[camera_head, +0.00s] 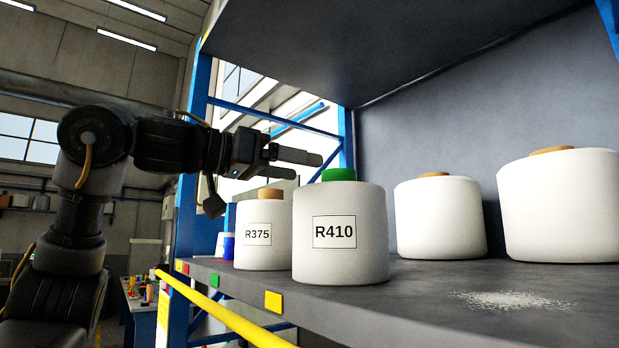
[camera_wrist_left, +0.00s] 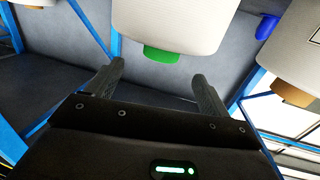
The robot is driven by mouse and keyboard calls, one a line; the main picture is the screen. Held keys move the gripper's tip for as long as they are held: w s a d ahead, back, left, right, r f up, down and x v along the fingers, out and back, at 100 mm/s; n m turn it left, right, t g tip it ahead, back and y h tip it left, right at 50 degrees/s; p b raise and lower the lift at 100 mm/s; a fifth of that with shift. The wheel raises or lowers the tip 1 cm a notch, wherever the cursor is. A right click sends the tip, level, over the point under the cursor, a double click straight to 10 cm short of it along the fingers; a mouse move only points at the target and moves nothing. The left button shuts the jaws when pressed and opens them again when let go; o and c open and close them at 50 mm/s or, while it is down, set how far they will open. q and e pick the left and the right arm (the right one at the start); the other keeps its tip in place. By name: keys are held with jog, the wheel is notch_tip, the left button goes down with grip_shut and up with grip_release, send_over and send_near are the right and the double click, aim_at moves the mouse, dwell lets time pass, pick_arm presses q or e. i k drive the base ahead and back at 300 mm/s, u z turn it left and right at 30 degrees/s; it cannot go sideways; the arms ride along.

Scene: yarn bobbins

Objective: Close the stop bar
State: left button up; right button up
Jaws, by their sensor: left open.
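The yellow stop bar (camera_head: 222,314) runs diagonally along the front of the shelf, a little below and out from its edge; its near end leaves the picture at the bottom. My left gripper (camera_head: 305,165) is open and empty, up at the level of the bobbin tops, well above the bar. In the head view it shows just left of and above the green cap of bobbin R410 (camera_head: 341,258). In the left wrist view, the two fingers (camera_wrist_left: 158,72) are spread, with the green cap (camera_wrist_left: 162,54) beyond them. The bar does not show there. My right gripper is not in view.
Bobbin R375 (camera_head: 262,240) with a tan cap stands left of R410 on the grey shelf (camera_head: 430,300). Two white bobbins (camera_head: 440,217) (camera_head: 560,205) stand further right. A pale speckled patch (camera_head: 512,300) lies on the shelf. A blue upright (camera_head: 190,200) stands left.

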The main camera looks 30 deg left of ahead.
aim_at(257, 335)
jog(key=k, duration=1.5)
